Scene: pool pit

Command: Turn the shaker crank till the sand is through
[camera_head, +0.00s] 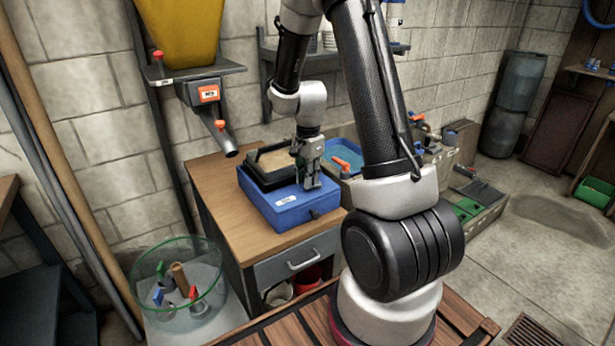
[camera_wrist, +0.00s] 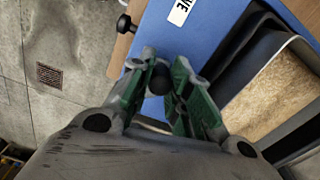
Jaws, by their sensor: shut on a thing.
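The shaker is a blue box (camera_head: 282,207) on the wooden-topped bench, with a white label on its front. A black-rimmed tray with tan sand (camera_head: 274,158) sits at its back; the sand (camera_wrist: 268,92) also shows at the right of the wrist view. My gripper (camera_head: 308,184) reaches down over the right part of the blue box. In the wrist view my gripper (camera_wrist: 160,70) is shut on a dark round knob (camera_wrist: 160,80), which looks like the crank handle. The fingers hide most of the crank. A small black knob (camera_wrist: 124,23) sticks out from the box's side.
A yellow hopper (camera_head: 180,32) with a spout hangs on the wall at the left. A blue basin (camera_head: 343,158) with an orange-handled thing stands right of the shaker. A glass bowl (camera_head: 178,287) with several tools stands low at the left. The bench's left top (camera_head: 215,195) is bare.

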